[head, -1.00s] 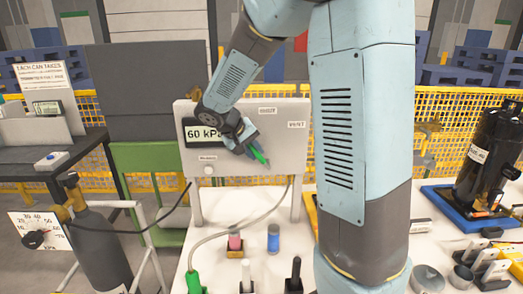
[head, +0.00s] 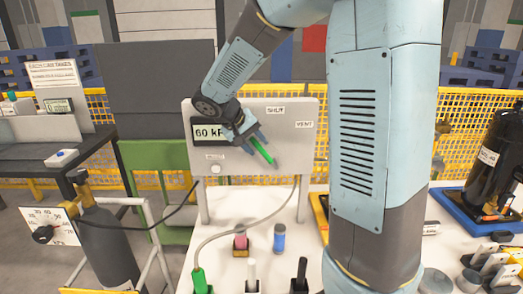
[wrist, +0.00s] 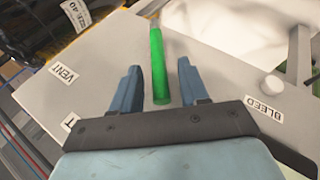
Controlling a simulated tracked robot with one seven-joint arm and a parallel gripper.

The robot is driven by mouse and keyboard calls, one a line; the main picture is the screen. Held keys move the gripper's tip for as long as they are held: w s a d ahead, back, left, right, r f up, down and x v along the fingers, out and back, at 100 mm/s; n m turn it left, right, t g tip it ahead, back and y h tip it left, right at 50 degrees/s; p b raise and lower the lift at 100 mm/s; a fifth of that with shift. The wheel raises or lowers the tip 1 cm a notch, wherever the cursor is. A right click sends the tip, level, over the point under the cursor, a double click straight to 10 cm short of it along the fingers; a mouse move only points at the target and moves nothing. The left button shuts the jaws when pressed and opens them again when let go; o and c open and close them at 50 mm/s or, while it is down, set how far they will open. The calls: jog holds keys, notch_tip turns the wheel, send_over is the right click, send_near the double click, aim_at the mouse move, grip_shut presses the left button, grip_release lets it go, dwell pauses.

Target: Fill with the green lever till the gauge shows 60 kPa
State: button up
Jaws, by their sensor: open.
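The grey panel (head: 290,165) stands at the back of the white table. The green lever (head: 263,151) slants down to the right on the panel, below the SHUT label and left of VENT. My gripper (head: 254,139) is open at the lever's upper left end. In the wrist view, the green lever (wrist: 158,65) runs between the two spread fingers of my gripper (wrist: 158,85), with a gap on both sides. Its metal stem shows at the top.
A white button (head: 215,169) sits low on the panel; the wrist view shows the BLEED label (wrist: 263,109). A hose runs to a green fitting (head: 200,282). Pink and blue cylinders (head: 279,238) stand on the table. A black compressor (head: 495,150) is at right, a gas cylinder (head: 105,240) at left.

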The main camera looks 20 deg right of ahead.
jog(key=v, duration=1)
jog(key=shift+s+d, duration=0.1)
jog(key=shift+c, duration=0.4)
